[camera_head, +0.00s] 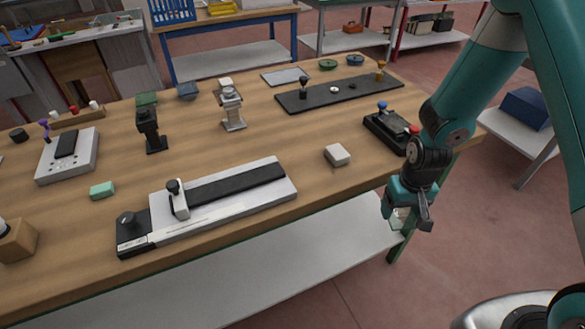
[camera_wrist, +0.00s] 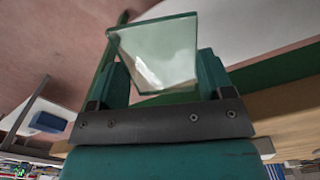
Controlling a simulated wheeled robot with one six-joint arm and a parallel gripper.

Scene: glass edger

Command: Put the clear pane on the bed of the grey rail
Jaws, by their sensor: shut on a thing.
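The clear pane (camera_wrist: 157,50) is a square of see-through glass with a greenish edge. My gripper (camera_wrist: 163,78) is shut on it, with teal fingers at its two sides. In the head view my gripper (camera_head: 405,212) hangs off the front edge of the bench at the right, and only a small part of the pane shows below it. The grey rail (camera_head: 228,213) lies on the bench to the left of my gripper. It has a dark bed (camera_head: 238,184) along its length, a black knobbed block at its left end and an upright grey clamp near that end. The bed looks bare right of the clamp.
A small white block (camera_head: 337,155) lies between the rail and my gripper. A black device with blue and red knobs (camera_head: 390,130) stands near my arm. A dark board with knobs (camera_head: 340,92), grey stand (camera_head: 231,108) and black stand (camera_head: 151,130) are behind. A green block (camera_head: 102,190) lies left.

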